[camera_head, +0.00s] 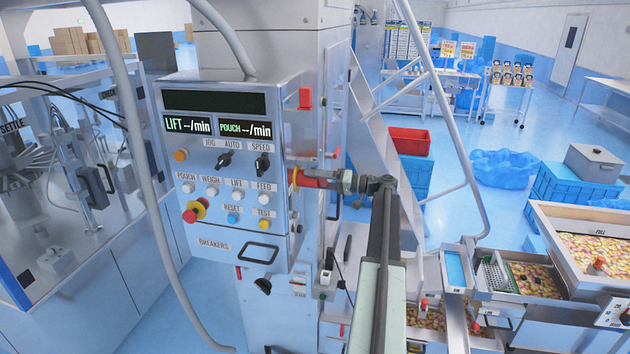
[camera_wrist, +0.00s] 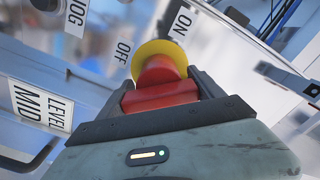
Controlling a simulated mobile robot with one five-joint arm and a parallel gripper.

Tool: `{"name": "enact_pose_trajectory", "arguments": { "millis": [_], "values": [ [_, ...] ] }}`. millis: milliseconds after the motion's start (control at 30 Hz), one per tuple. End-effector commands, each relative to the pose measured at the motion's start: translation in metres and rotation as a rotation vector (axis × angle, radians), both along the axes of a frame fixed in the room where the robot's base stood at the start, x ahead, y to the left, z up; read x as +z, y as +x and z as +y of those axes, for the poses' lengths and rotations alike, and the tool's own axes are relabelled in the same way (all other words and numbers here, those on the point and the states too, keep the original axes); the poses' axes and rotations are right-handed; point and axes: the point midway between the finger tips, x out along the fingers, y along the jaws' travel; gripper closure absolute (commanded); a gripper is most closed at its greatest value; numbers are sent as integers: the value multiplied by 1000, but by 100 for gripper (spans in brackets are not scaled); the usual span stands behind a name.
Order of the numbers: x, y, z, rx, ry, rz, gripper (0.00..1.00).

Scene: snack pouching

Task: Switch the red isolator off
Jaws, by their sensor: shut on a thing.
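The red isolator is a red handle on a yellow round plate, on the side of the grey control cabinet. Its handle (camera_wrist: 160,94) and yellow plate (camera_wrist: 152,50) fill the middle of the wrist view, with OFF and ON labels beside the plate. In the head view the red handle (camera_head: 312,181) shows at the cabinet's right side. My gripper (camera_wrist: 165,88) is shut on the red handle, one finger on each side of it. It reaches the handle from the right in the head view (camera_head: 325,182). The handle's exact turn between the labels is hard to tell.
The control panel (camera_head: 222,180) with knobs, buttons and dark displays faces left of my arm. A small red box (camera_head: 305,98) is on the cabinet side above the isolator. Sloping rails (camera_head: 440,110) stand behind my arm. Snack trays (camera_head: 590,250) are at the lower right.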

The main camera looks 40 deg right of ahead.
Motion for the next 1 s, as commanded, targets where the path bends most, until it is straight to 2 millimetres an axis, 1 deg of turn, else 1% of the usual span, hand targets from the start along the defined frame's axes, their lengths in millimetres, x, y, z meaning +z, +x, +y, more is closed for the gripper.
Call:
{"name": "enact_pose_trajectory", "arguments": {
  "millis": [567,600,633,667,1000],
  "values": [
    [-1,0,0,2,25,17,64],
    [-1,0,0,2,25,17,15],
    [-1,0,0,2,25,17,7],
    [0,0,0,1,25,16,2],
    [0,-1,-1,0,25,16,2]
  ]
}}
